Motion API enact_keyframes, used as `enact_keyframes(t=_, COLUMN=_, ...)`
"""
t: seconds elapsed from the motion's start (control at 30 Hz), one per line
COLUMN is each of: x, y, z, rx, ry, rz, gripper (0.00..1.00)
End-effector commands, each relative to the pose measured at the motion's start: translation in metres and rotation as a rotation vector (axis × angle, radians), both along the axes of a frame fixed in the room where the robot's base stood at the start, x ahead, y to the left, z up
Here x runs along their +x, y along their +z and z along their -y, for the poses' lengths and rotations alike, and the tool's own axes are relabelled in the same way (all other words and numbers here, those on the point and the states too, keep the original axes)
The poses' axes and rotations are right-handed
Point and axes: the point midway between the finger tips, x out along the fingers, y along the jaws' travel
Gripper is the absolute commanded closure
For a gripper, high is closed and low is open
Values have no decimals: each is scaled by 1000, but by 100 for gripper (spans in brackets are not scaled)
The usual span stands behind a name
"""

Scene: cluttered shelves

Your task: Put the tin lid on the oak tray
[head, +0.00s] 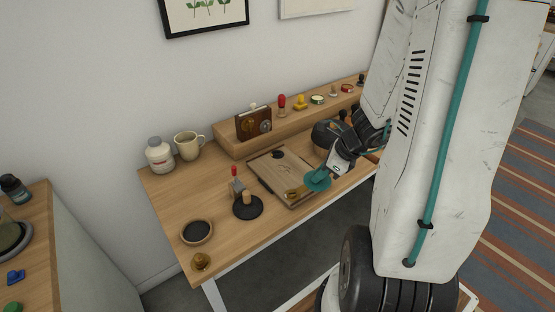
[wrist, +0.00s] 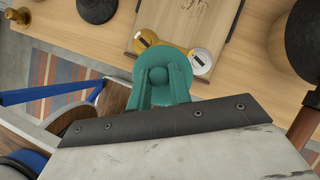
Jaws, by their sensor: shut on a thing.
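My gripper (head: 318,180) is over the near right corner of the oak tray (head: 290,170) in the head view. In the wrist view its teal fingers (wrist: 160,85) are shut on the round knob of a teal disc-shaped lid (wrist: 165,56), which I take to be the tin lid. The lid overlaps the tray's near edge in the wrist view, where the tray (wrist: 168,12) shows beyond it. I cannot tell the height of the lid above the tray. A gold round piece (wrist: 145,40) and a silver one (wrist: 201,63) show beside the lid, partly covered by it.
A dark round piece (head: 278,154) lies at the tray's far end. A dark pot (head: 328,132) is close behind my gripper. A raised ledge (head: 235,147) with small items runs along the wall.

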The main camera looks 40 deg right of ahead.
Motion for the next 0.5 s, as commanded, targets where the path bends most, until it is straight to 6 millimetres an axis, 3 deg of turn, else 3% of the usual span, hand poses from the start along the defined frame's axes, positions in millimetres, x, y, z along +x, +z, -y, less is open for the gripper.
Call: enact_keyframes(t=0.5, x=122, y=-12, z=-4, rx=1, ry=-8, rz=1, gripper=100)
